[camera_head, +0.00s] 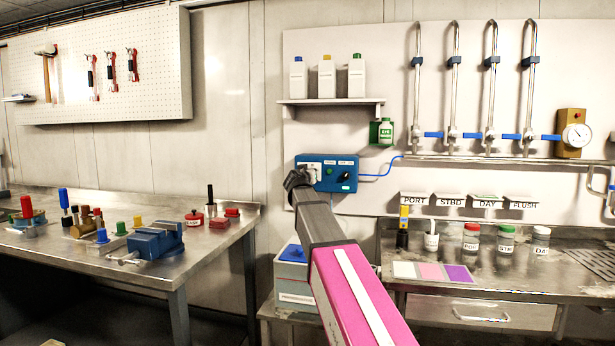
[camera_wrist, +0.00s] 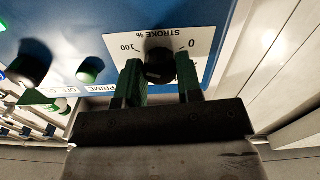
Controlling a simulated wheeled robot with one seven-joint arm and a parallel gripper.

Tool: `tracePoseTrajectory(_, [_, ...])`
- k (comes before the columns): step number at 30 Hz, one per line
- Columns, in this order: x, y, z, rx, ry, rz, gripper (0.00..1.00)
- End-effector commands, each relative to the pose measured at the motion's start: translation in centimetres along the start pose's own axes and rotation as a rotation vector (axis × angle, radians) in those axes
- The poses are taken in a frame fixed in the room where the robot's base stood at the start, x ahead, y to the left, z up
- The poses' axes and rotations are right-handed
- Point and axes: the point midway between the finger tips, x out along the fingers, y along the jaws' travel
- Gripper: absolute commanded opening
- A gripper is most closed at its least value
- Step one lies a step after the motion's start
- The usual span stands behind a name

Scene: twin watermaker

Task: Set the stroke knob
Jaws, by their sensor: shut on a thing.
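The stroke knob (camera_wrist: 159,66) is a round black knob on a white scale plate (camera_wrist: 194,34) marked "STROKE %", 0 and 100. The plate shows upside down in the wrist view, on a blue panel. My gripper (camera_wrist: 160,80) has its two green-padded fingers on either side of the knob, shut on it. In the head view the blue control box (camera_head: 338,181) is mounted on the wall, and my arm reaches up to its left part. My wrist hides the stroke knob there.
On the same panel are a dark knob (camera_wrist: 33,63) and a green button (camera_wrist: 90,70) labelled PRIME. A blue tube (camera_head: 381,175) leaves the box's right side. A shelf (camera_head: 331,101) with bottles is above. A workbench (camera_head: 60,250) with a blue vise is at left.

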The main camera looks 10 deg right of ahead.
Motion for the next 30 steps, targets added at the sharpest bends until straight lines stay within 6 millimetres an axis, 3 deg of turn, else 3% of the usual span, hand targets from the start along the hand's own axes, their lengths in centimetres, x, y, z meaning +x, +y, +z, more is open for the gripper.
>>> tracePoseTrajectory(30, [-0.03, 0.09, -0.07, -0.931, 0.001, -0.001, 0.09])
